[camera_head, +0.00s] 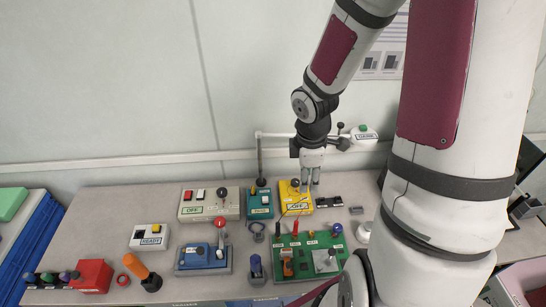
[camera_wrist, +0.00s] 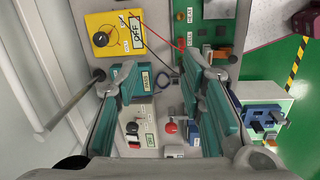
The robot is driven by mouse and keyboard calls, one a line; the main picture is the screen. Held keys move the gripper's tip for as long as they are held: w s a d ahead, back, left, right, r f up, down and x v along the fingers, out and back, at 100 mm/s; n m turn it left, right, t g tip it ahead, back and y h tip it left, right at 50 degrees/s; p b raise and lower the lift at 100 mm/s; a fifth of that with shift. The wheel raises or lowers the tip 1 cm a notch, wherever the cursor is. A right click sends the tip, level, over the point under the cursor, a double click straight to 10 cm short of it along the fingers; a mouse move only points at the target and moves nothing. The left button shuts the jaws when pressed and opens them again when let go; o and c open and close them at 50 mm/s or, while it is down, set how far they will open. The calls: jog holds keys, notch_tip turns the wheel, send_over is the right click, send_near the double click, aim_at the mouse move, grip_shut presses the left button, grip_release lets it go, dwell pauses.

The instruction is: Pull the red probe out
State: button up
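The red probe (camera_head: 295,227) stands at the back edge of the green board (camera_head: 338,268), left of its middle, with a thin red lead running toward the yellow meter (camera_head: 284,196). In the wrist view the red probe (camera_wrist: 181,44) and its lead show beyond the fingertips, near the green board (camera_wrist: 182,14). The yellow meter (camera_wrist: 103,22), with a black knob and an "OFF" label, is at the upper left there. My gripper (camera_head: 310,184) is above and behind the meter's right side, fingers pointing down. In the wrist view my gripper (camera_wrist: 165,72) is open and empty, apart from the probe.
A teal box (camera_head: 260,207), a grey switch box (camera_head: 209,210) and a blue joystick box (camera_head: 203,262) stand left of the meter. A white lamp on a bent pipe (camera_head: 365,136) is behind my gripper.

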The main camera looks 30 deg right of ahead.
aim_at(294, 234)
jog(key=a+f+n, duration=0.1)
jog(key=f, duration=0.6)
jog(key=s+a+f+n+y, duration=0.1)
jog(key=f, duration=0.6)
jog(key=a+f+n+y+p, duration=0.1)
jog(key=f, duration=0.6)
jog(key=shift+s+a+f, duration=0.2)
jog(key=shift+s+f, duration=0.1)
jog(key=shift+f, duration=0.05)
jog(key=shift+c, duration=0.5)
grip_shut()
